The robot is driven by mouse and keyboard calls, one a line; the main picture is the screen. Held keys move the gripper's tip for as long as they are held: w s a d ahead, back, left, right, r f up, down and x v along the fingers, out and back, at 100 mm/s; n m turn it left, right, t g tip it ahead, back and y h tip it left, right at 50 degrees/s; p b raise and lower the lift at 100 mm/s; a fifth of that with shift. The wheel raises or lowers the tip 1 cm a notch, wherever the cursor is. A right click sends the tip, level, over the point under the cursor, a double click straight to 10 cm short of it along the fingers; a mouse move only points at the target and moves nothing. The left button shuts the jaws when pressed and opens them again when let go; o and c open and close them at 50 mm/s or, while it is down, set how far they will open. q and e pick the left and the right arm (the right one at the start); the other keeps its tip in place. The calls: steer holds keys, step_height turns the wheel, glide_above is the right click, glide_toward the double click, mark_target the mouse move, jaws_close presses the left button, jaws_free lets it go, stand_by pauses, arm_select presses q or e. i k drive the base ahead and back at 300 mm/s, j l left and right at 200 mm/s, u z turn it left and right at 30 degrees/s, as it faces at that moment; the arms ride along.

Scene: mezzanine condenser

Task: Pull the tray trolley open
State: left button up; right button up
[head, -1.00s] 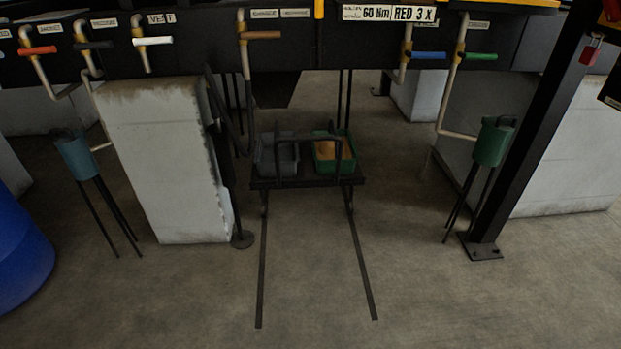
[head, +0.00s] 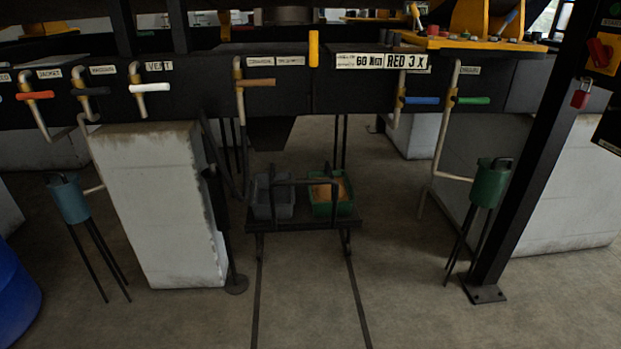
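The tray trolley (head: 303,225) is a low dark platform under the machine's front beam, between the pale blocks. It stands at the far end of two dark floor rails (head: 357,300) that run toward me. Neither of my grippers shows in the head view.
A pale block (head: 160,215) stands left of the trolley. A dark post (head: 530,160) and a green canister on legs (head: 489,185) stand at right. A blue canister (head: 69,198) and blue drum (head: 15,300) are at left. Floor around the rails is clear.

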mark_target(303, 219)
steer(key=i+l+z, duration=0.1)
steer(key=i, duration=0.35)
steer(key=i+l, duration=0.25)
steer(key=i, duration=0.2)
steer(key=i+l+z, duration=0.15)
steer(key=i, duration=0.3)
